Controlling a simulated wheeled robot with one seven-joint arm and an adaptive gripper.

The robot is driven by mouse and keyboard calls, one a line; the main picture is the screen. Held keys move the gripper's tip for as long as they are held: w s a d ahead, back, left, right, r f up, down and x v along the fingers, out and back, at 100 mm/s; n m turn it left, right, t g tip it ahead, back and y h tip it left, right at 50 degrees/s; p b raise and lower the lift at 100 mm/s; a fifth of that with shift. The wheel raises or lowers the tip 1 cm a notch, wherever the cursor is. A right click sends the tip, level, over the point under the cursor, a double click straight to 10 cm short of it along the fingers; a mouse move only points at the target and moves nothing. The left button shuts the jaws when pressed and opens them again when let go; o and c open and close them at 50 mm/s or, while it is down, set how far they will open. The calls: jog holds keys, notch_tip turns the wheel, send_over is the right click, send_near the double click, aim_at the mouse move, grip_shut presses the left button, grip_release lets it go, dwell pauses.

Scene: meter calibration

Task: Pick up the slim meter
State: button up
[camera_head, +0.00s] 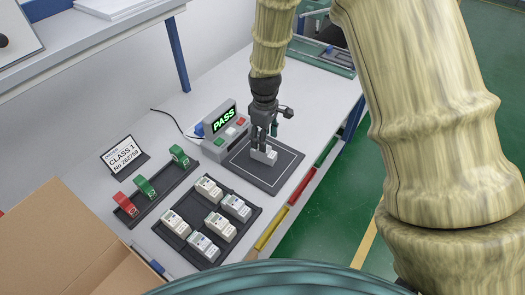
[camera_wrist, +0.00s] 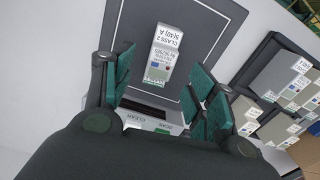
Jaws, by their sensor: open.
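A slim white meter (camera_head: 268,157) stands on the dark square pad (camera_head: 288,163) at the right of the workbench. It shows in the wrist view (camera_wrist: 165,52), with a label reading "CLASS 2 5(40) A" and small coloured marks. My gripper (camera_head: 264,140) is directly over the pad, pointing down at the meter. In the wrist view my gripper (camera_wrist: 162,82) is open, its green-padded fingers spread to either side of the meter with gaps. I cannot tell exactly how far the fingertips are above it. The gripper partly hides the meter in the head view.
A tester (camera_head: 212,146) showing "PASS" stands close behind the pad. A dark tray (camera_head: 173,222) holds several meters in front. A cardboard box (camera_head: 58,240) stands front left.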

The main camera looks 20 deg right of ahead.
jog(key=shift+w+d+f, duration=0.1)
jog(key=shift+w+f, duration=0.05)
jog(key=shift+f, duration=0.8)
jog(key=shift+s+f+p, duration=0.2)
jog(key=shift+f+p, duration=0.3)
jog(key=shift+f, duration=0.1)
jog(key=shift+w+a+f+p, duration=0.15)
jog(key=shift+f+p, duration=0.8)
jog(key=shift+f, duration=1.4)
jog(key=c, duration=1.2)
jog(key=shift+r, duration=0.2)
